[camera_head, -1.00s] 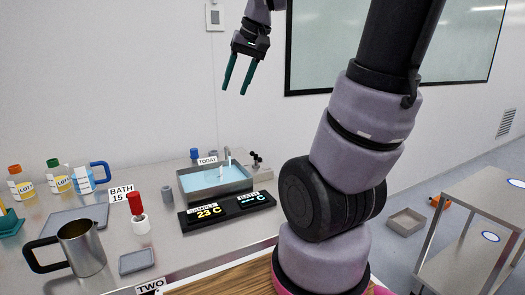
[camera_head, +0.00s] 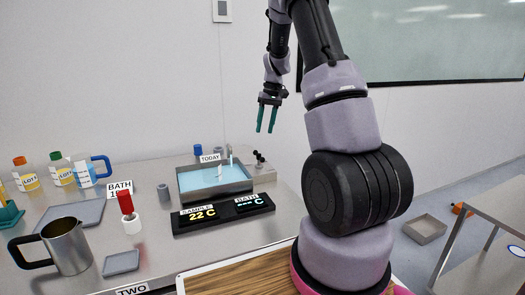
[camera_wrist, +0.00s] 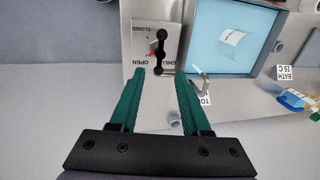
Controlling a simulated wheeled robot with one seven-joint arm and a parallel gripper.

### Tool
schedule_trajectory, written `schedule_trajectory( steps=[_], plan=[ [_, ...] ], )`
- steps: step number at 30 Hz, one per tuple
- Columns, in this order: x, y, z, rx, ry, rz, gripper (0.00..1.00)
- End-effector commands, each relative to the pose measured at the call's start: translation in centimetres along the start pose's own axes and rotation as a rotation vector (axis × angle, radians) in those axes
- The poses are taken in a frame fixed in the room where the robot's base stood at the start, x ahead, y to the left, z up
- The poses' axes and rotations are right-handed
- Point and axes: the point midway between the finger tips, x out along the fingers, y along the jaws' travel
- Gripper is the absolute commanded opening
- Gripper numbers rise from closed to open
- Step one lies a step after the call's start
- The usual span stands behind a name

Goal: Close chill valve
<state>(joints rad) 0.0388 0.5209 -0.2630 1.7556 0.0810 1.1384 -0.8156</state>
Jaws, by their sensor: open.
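The chill valve (camera_wrist: 160,50) shows in the wrist view as a black handle with round ends on a pale plate marked CLOSED and CHILL OPEN. A small red mark shows beside the handle; I cannot tell for sure which label it points at. In the head view the valve (camera_head: 260,160) stands at the back right corner of the water bath. My gripper (camera_head: 265,130) is open and empty, fingers pointing down, above the valve. In the wrist view my gripper (camera_wrist: 160,71) has its green fingertips on either side of the handle's lower end, apart from it in the picture.
The blue bath (camera_head: 215,178) with a TODAY card is left of the valve. A display (camera_head: 223,213) reading 22 C stands in front. A steel mug (camera_head: 66,248), a red-topped vial (camera_head: 127,208) and bottles are farther left. A grey tray (camera_head: 424,226) lies on the floor.

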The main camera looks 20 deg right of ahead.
Motion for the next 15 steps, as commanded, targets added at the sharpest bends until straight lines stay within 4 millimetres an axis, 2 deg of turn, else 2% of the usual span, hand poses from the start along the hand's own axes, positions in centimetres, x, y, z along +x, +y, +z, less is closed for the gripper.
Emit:
schedule_trajectory(
  steps=[9,15],
  plan=[
    [6.0,0.0,0.1,0.000,-0.005,0.000,0.47],
    [8.8,0.0,0.1,0.001,-0.002,0.001,0.47]
  ],
)
